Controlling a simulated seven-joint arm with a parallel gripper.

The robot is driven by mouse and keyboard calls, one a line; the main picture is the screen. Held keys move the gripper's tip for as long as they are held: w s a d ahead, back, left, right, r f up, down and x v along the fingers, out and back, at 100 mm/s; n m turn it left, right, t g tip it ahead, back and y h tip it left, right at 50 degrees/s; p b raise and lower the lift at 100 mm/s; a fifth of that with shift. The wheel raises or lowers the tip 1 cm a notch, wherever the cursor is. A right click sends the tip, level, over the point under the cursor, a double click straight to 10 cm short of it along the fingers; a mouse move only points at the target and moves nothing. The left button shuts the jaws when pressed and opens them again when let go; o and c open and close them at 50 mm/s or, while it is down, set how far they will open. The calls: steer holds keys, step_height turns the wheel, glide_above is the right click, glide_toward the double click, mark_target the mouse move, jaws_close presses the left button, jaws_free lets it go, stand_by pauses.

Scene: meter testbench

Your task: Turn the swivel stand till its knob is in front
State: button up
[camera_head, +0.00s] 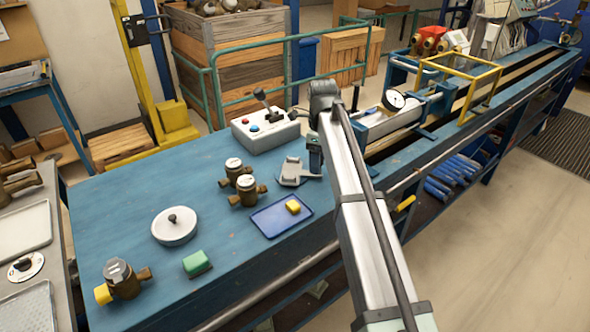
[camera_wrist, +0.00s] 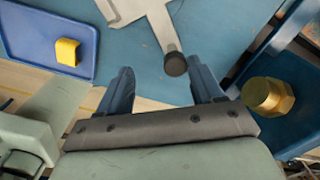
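The grey swivel stand (camera_head: 292,178) sits on the blue bench, right of the bench's middle. In the wrist view its pale plate (camera_wrist: 140,10) and arm show at the top, with a dark round knob (camera_wrist: 175,64) at the arm's end. My gripper (camera_head: 315,162) is at the stand's right side in the head view and partly hides it; the knob cannot be made out there. In the wrist view my gripper's fingers (camera_wrist: 162,70) are spread, with the knob between their tips in the picture. Contact cannot be told.
A blue tray (camera_head: 264,226) with a yellow block (camera_head: 293,206) lies in front of the stand. Brass meters (camera_head: 246,191) stand to the left, a control box (camera_head: 265,132) behind. A brass fitting (camera_wrist: 268,96) is close right of the fingers in the wrist view.

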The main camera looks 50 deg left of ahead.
steer(key=shift+s, duration=0.1)
steer(key=shift+s+d, duration=0.35)
steer(key=shift+s, duration=0.3)
steer(key=shift+s+d, duration=0.25)
steer(key=shift+s, duration=0.4)
steer(key=shift+s+d, duration=0.15)
steer(key=shift+s, duration=0.35)
steer(key=shift+o, duration=0.4)
